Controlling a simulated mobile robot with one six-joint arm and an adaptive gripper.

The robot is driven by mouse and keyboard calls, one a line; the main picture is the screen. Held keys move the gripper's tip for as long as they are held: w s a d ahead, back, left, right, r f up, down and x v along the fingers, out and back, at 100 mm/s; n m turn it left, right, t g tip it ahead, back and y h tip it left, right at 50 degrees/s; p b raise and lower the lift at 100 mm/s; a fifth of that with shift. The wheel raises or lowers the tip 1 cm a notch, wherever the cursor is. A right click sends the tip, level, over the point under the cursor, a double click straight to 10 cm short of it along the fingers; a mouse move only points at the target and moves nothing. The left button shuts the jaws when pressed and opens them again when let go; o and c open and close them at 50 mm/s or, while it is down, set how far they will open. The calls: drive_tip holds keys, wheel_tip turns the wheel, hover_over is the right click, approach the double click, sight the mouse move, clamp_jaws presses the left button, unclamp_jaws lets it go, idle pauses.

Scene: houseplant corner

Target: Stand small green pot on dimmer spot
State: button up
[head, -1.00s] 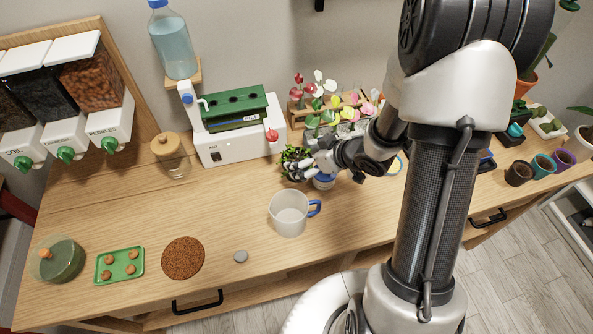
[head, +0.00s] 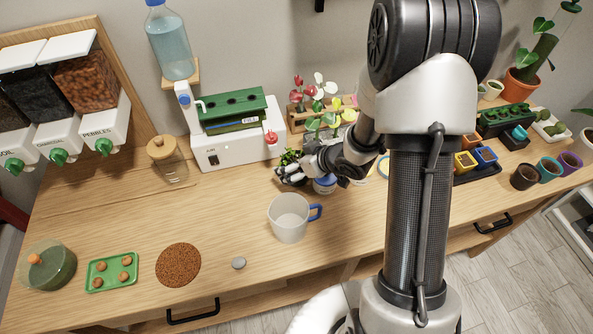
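A small leafy plant (head: 290,157) stands in front of the white machine, largely behind my gripper (head: 287,175). Its pot is hidden, so I cannot tell whether it is the small green pot. My gripper's pale fingers are low over the table, close in front of the plant. I cannot tell whether they are open or shut, or touch it. A small blue-and-white pot (head: 325,185) stands just right of the fingers, partly hidden by the wrist. No spot is clearly marked as the dimmer one.
A clear mug (head: 288,220) with blue handle stands in front of my gripper. A brown round mat (head: 178,265), grey disc (head: 238,263), green tray (head: 111,270) and glass bowl (head: 48,267) lie left. The white machine (head: 235,147) stands behind.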

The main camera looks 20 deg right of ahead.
drive_tip(key=c, duration=1)
drive_tip(key=shift+c, duration=0.2)
